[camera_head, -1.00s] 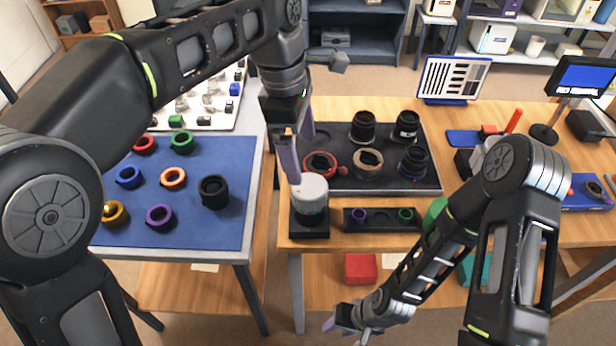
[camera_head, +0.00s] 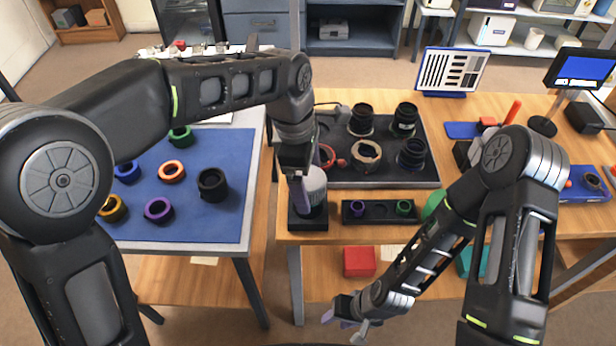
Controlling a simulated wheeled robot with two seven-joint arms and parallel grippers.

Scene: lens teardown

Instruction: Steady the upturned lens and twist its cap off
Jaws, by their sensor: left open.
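The upturned lens with its white ribbed cap (camera_head: 316,182) stands in a black block (camera_head: 307,224) at the front left corner of the wooden table. My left gripper (camera_head: 309,186) is over it, pointing down, its jaws open. One purple finger passes in front of the cap's left side and the other shows behind it. I cannot tell whether either finger touches the cap. The green lower part of the lens is mostly hidden. My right gripper (camera_head: 345,318) hangs low in front of the table, away from the lens; its jaw gap is unclear.
A black tray (camera_head: 385,180) with several lenses and rings lies behind the block. A small black holder (camera_head: 380,222) with purple and green rings stands to its right. A blue mat (camera_head: 215,225) with coloured rings covers the left table. A red box (camera_head: 359,262) sits below.

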